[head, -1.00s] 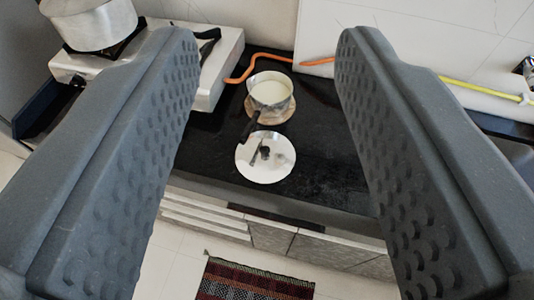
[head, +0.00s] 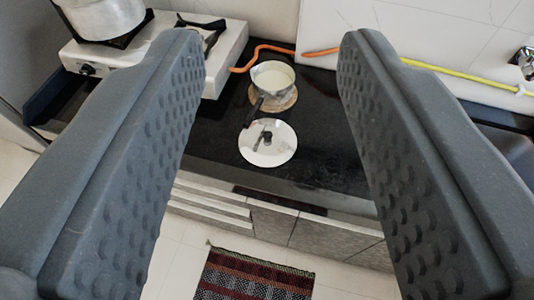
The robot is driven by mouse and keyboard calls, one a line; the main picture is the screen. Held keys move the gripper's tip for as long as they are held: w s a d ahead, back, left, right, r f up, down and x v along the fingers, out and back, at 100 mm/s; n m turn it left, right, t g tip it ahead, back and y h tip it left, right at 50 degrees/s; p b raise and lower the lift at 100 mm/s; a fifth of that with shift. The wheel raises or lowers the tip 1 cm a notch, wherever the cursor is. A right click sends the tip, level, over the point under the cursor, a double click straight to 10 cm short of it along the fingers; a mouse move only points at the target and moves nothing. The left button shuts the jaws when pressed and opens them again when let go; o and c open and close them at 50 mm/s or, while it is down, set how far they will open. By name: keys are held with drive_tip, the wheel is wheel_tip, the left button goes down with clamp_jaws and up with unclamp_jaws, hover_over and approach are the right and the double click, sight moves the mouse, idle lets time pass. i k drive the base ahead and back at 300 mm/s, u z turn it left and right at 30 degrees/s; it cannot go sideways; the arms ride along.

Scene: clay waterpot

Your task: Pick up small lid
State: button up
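The small lid (head: 280,152) is a round, pale, shiny disc with a dark knob near its middle. It lies on the black countertop (head: 325,150), close to the front edge. My gripper (head: 269,38) is wide open and empty, its two dark grey dimpled fingers framing the view on the left and right. The lid shows in the gap between the fingers, farther off, and neither finger touches it.
A small saucepan (head: 273,76) with white contents stands on a round wooden board (head: 285,101) just behind the lid, its dark handle pointing toward the lid. A white stove (head: 228,62) with a large pot (head: 100,14) is at left. An orange hose (head: 262,46) runs behind.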

sight(268, 142)
drive_tip(key=u, duration=0.15)
drive_tip(key=k, duration=0.25)
drive_tip(key=z, duration=0.25)
drive_tip(key=i, duration=1.1)
drive_tip(key=u, duration=0.2)
